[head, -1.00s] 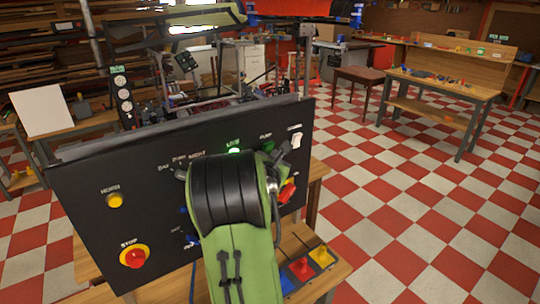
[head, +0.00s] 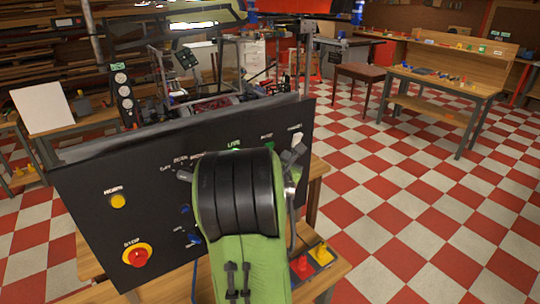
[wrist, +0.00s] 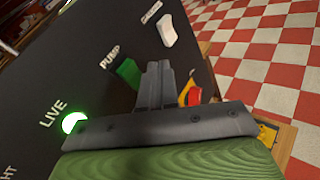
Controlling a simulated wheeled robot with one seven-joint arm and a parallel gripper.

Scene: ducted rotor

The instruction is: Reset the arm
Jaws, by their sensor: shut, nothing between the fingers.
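My gripper (wrist: 155,85) shows in the wrist view with its fingers together and nothing between them. It is in front of the black control panel (head: 90,215), near the green PUMP switch (wrist: 126,73). I cannot tell whether it touches the panel. In the head view my green and black arm hides the gripper and the middle of the panel. The LIVE lamp (wrist: 73,122) glows green.
The yellow HOME button (head: 118,201) and red STOP button (head: 138,256) are on the panel's left. Red and yellow pieces (head: 310,260) stand on the wooden bench below. A workbench (head: 440,85) stands at the back right. The checkered floor (head: 420,210) at right is clear.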

